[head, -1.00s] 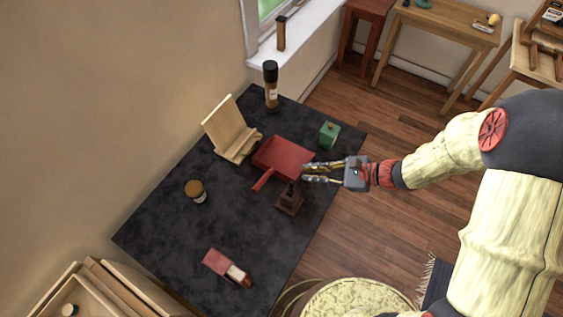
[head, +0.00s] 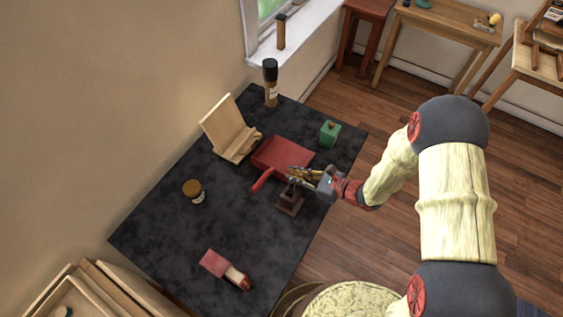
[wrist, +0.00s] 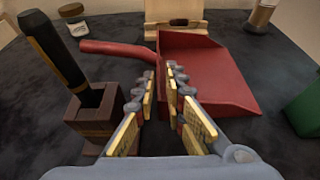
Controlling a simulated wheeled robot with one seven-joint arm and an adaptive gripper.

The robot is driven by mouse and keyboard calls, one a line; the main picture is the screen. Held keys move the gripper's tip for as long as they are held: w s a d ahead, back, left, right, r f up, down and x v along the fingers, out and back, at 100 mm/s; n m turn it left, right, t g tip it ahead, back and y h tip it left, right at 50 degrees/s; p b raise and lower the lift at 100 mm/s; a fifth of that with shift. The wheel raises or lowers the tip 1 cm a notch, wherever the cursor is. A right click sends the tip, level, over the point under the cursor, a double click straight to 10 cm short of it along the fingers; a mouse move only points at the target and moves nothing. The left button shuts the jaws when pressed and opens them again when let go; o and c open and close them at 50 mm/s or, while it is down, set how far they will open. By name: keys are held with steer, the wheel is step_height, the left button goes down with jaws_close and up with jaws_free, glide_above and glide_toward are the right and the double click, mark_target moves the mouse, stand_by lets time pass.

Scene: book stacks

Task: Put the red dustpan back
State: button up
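The red dustpan (head: 283,154) lies on the dark table, its handle pointing to the lower left in the head view. In the wrist view its pan (wrist: 205,75) is ahead and to the right, and its handle (wrist: 115,48) runs off to the left. My gripper (head: 292,176) is at the near edge of the pan, above the table. In the wrist view the fingers (wrist: 165,90) are apart with nothing between them. I cannot tell whether a fingertip touches the pan.
A dark stamp-like object in a brown block (head: 290,200) stands close beside my gripper. A green box (head: 330,133), a wooden stand (head: 230,135), a jar (head: 194,190), a tall bottle (head: 271,85) and a brush (head: 225,268) are on the table (head: 170,235).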

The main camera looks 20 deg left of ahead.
mark_target(282, 173)
steer(key=b+x, duration=0.1)
steer(key=x, duration=0.4)
steer(key=shift+s+a+b, duration=0.1)
steer(key=shift+b, duration=0.25)
steer(key=shift+r, duration=0.1)
jaws_close()
stand_by(0.4)
